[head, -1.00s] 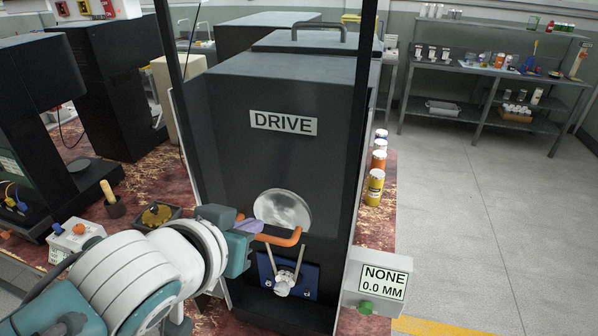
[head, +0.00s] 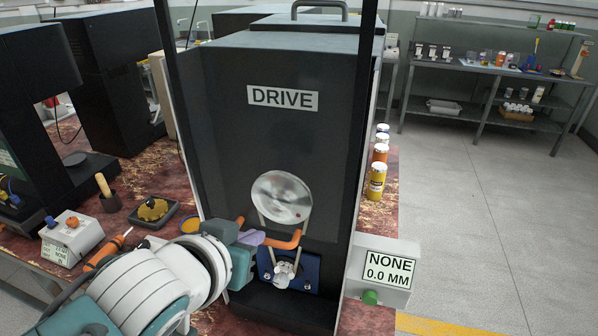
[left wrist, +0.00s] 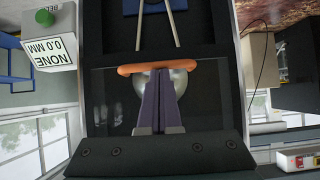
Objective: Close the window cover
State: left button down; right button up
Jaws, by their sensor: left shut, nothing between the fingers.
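The window cover (left wrist: 110,100) is a clear panel on the dark machine front marked DRIVE. An orange bar handle (head: 286,243) runs along its lower edge, and also shows in the left wrist view (left wrist: 130,70). My left gripper (head: 262,239) is shut and empty, its purple fingers against or very near the handle; contact is unclear. In the left wrist view the fingertips (left wrist: 160,75) overlap the handle. A round metal disc (head: 281,196) shows behind the panel. The handle is just above a blue plate (head: 312,271) with two rods. My right gripper is out of view.
A grey box (head: 385,262) reading NONE 0.0 MM, with a green button (head: 370,297), is at the machine's lower right. Several jars (head: 376,180) stand right of the machine.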

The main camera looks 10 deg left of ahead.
pick_arm(q)
notch_tip(320, 180, down, 28)
jog(key=b, duration=2.2)
jog(key=shift+s+b, duration=0.15)
jog(key=shift+b, duration=0.15)
jog(key=shift+s+a+f, duration=0.1)
